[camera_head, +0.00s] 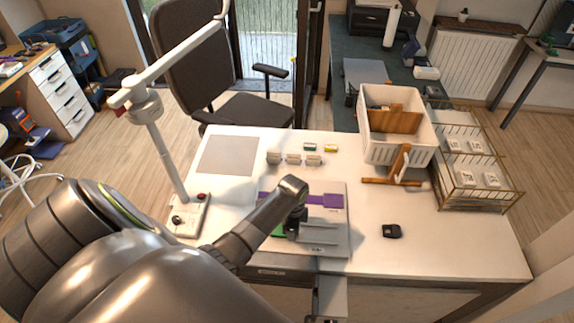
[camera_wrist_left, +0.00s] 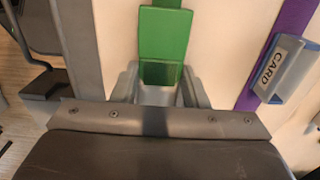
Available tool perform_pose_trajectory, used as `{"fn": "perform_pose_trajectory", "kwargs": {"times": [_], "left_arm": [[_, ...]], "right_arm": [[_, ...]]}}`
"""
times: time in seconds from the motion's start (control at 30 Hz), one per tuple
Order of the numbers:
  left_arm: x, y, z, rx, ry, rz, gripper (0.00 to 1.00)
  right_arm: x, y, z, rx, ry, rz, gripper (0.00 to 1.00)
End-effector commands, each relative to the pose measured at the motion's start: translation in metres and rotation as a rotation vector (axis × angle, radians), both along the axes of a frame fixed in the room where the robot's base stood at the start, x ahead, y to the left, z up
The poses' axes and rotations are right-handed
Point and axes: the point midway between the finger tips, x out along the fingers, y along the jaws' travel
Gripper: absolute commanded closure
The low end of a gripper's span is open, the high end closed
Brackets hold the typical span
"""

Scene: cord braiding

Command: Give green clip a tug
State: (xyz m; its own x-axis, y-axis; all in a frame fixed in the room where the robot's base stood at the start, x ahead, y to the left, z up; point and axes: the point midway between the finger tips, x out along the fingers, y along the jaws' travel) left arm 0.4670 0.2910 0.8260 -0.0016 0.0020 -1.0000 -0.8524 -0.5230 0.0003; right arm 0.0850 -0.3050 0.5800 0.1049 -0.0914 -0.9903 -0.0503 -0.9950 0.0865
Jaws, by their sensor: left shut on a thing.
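My left gripper (camera_head: 292,228) reaches down over the grey board (camera_head: 335,235) on the white table. The left wrist view shows its two fingers (camera_wrist_left: 161,88) shut on the green clip (camera_wrist_left: 164,38), a flat green piece. The clip's lower end lies between the fingers, and part of it is hidden by the gripper. In the head view only a small patch of green (camera_head: 278,230) shows beside the gripper. My right gripper is not in view.
A purple strap (camera_wrist_left: 287,28) with a blue-grey holder marked CARD (camera_wrist_left: 283,68) lies right of the clip. A lamp base (camera_head: 188,216) stands left, a white bin (camera_head: 400,150) back right. A small black object (camera_head: 391,231) lies right of the board, with bare table around it.

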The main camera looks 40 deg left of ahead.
Motion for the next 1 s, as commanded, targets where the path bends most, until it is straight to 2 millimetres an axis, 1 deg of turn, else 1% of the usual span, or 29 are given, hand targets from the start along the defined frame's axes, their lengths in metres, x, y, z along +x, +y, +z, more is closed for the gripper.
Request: {"fn": "perform_pose_trajectory", "kwargs": {"times": [0.37, 0.73, 1.0], "left_arm": [[0.0033, -0.0042, 0.0014, -0.006, -0.007, -0.001, 0.87], [0.0022, -0.0028, 0.0022, -0.008, -0.007, -0.001, 0.87], [0.0019, -0.0022, 0.0013, -0.008, -0.008, -0.001, 0.87]], "right_arm": [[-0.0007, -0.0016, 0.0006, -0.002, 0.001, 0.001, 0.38], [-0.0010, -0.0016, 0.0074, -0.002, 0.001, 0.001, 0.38], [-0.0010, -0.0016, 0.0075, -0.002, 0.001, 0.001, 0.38]]}}
